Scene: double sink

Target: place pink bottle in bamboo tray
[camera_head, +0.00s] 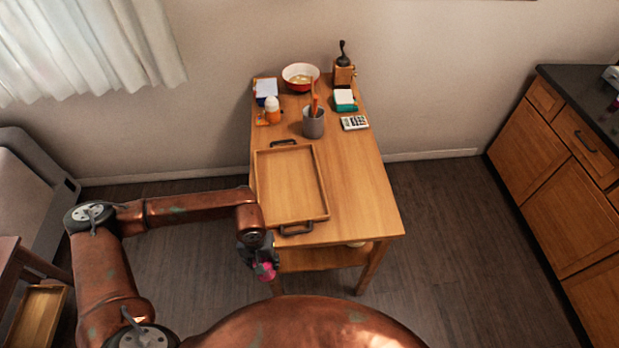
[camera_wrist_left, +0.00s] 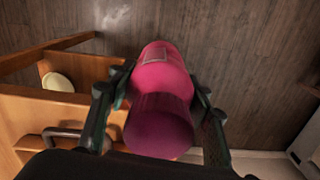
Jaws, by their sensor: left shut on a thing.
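The pink bottle (camera_wrist_left: 160,85) fills the middle of the left wrist view, between the two fingers of my left gripper (camera_wrist_left: 158,105), which is shut on it. In the head view the pink bottle (camera_head: 265,271) shows small below my left gripper (camera_head: 260,258), just off the table's near left corner. The bamboo tray (camera_head: 290,183) lies on the table's near half, with dark handles at its far and near ends. It is empty. The bottle is apart from the tray, in front of its near left corner. My right gripper is not in view.
The wooden table (camera_head: 360,195) has a lower shelf. At its far end stand a red and white bowl (camera_head: 300,76), a grinder (camera_head: 343,70), a grey cup (camera_head: 313,124), an orange and white bottle (camera_head: 272,109) and a calculator (camera_head: 354,122). The right strip of the tabletop is clear.

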